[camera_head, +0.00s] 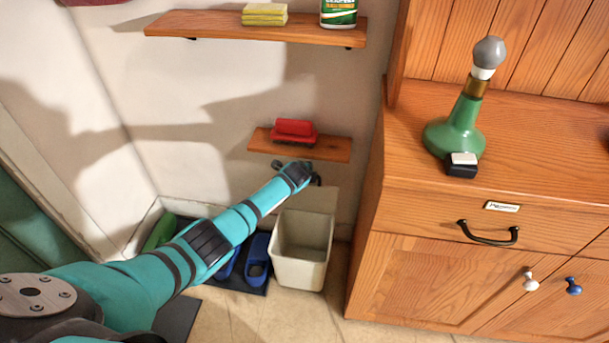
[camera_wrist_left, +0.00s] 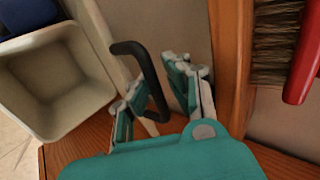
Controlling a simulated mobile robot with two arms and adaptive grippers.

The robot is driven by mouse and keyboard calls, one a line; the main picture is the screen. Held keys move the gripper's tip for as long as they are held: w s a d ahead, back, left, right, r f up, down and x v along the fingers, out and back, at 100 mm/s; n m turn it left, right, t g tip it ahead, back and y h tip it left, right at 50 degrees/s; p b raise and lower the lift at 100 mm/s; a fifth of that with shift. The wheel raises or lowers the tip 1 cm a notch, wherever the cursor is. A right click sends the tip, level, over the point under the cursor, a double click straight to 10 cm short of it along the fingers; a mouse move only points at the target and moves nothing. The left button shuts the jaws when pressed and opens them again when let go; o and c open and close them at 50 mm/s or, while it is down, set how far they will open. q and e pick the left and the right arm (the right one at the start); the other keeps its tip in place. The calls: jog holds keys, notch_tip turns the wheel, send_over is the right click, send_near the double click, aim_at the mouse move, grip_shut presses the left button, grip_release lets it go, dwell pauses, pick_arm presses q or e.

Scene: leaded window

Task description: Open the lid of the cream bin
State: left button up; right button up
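The cream bin (camera_head: 302,272) stands on the floor left of the wooden cabinet, its mouth uncovered and its empty inside showing. Its lid (camera_head: 318,200) stands up at the back of the bin, near the wall. In the left wrist view the open bin (camera_wrist_left: 58,82) is at left, and the lid's black handle (camera_wrist_left: 149,68) sticks out between my fingers. My left gripper (camera_head: 300,170) is at the top of the lid, below the small shelf. In the wrist view its fingers (camera_wrist_left: 160,92) are apart, one either side of the handle, with gaps visible. My right gripper is out of view.
A small shelf (camera_head: 335,149) holding a red brush (camera_head: 294,131) is close above my left gripper. The cabinet (camera_head: 400,285) bounds the right side. Blue shoes (camera_head: 257,260) lie left of the bin. A higher shelf (camera_head: 210,25) holds yellow sponges and a bottle.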

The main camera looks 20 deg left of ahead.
pick_arm(q)
jog(key=o, duration=0.4)
jog(key=shift+r, duration=0.1)
jog(key=shift+s, duration=0.1)
jog(key=shift+s+d, duration=0.1)
jog(key=shift+s, duration=0.05)
jog(key=v, duration=1.1)
jog(key=shift+s+r, duration=0.15)
jog(key=shift+r, duration=0.1)
